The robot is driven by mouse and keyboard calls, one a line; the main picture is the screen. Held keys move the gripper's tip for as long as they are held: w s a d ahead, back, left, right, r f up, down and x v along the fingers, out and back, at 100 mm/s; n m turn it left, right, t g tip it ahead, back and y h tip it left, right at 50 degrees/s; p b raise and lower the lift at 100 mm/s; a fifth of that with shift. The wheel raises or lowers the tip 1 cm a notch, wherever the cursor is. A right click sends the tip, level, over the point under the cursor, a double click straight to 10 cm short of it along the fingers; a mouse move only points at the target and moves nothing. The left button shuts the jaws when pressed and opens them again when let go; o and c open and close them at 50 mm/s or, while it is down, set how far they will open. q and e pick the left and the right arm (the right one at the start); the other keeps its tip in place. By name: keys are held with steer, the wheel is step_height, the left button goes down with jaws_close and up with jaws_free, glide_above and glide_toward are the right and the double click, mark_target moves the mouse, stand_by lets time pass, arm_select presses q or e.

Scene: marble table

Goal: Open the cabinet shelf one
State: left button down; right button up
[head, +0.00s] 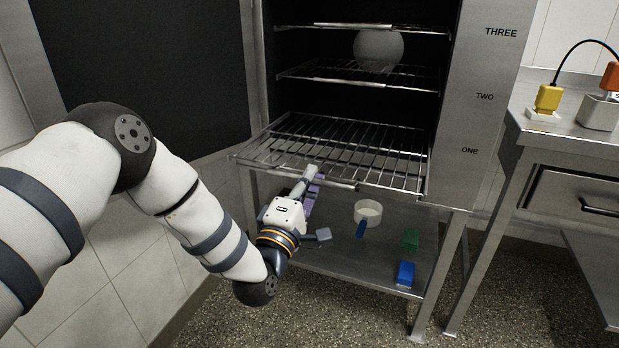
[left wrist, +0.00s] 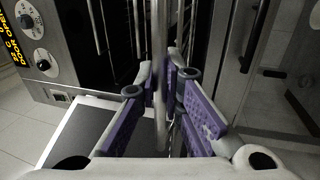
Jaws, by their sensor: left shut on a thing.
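The cabinet's shelf one (head: 350,148) is a wire rack level with the label ONE (head: 469,151). It sticks out a little past the cabinet's front, above the lower metal shelf. My left gripper (head: 310,177) reaches up from below to the rack's front rail, left of its middle. In the left wrist view the purple finger pads of my left gripper (left wrist: 168,88) are closed around a metal bar (left wrist: 160,50), the rack's front rail. The contact itself is partly hidden by the fingers. My right gripper is out of view.
Racks two (head: 345,76) and three (head: 340,26) are above, with a pale sphere (head: 379,47) on rack two. A white bowl (head: 368,211), a blue block (head: 405,273) and a green block (head: 411,239) are on the lower shelf (head: 350,262). A steel counter (head: 560,128) stands right.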

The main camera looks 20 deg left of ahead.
arm_select(q)
steer(key=c, duration=1.7)
jaws_free()
steer(key=v, duration=1.2)
